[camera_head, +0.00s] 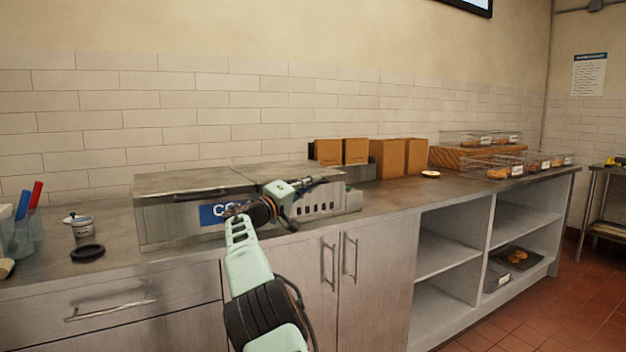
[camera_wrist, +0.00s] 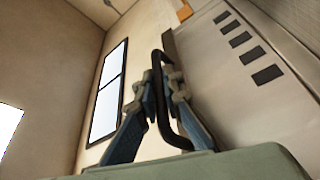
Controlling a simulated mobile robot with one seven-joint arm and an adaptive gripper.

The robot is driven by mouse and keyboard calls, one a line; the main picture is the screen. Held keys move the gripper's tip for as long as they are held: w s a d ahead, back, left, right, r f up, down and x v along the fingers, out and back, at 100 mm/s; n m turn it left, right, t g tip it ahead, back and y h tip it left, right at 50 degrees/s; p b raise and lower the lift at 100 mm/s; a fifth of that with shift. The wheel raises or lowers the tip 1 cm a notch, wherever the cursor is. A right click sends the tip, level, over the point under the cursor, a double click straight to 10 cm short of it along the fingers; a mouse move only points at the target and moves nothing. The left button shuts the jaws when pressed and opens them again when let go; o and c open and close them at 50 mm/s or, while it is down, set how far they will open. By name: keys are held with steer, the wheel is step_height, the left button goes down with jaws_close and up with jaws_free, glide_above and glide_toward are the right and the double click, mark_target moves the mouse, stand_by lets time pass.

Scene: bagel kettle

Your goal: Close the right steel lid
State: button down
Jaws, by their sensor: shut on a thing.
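A steel unit (camera_head: 165,219) with two flat lids stands on the counter. Its left lid (camera_head: 185,182) has a black bar handle and lies flat. The right steel lid (camera_head: 285,169) appears roughly level with it; my arm covers part of its front edge, so I cannot tell whether it is fully closed. My gripper (camera_head: 312,185) is at the front of the right lid. In the wrist view my gripper (camera_wrist: 166,82) is shut on a black curved handle (camera_wrist: 157,103), which passes between the fingers. The steel surface with dark slots (camera_wrist: 240,40) lies just to the right.
Brown boxes (camera_head: 391,157) stand behind and right of the unit. Clear food cases (camera_head: 490,168) are at the counter's far right. A black ring (camera_head: 87,253) and a small cup (camera_head: 82,228) are at the left. The counter (camera_head: 415,192) right of the unit is mostly clear.

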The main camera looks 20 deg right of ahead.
steer(key=shift+s+d+f, duration=0.1)
steer(key=shift+d+f, duration=0.05)
steer(key=shift+f, duration=0.55)
steer(key=c, duration=2.3)
jaws_free()
steer(key=shift+r, duration=0.15)
steer(key=shift+r, duration=0.1)
steer(key=shift+a, duration=0.25)
steer(key=shift+s+a, duration=0.35)
steer(key=shift+a, duration=0.25)
steer(key=v, duration=1)
steer(key=shift+s, duration=0.25)
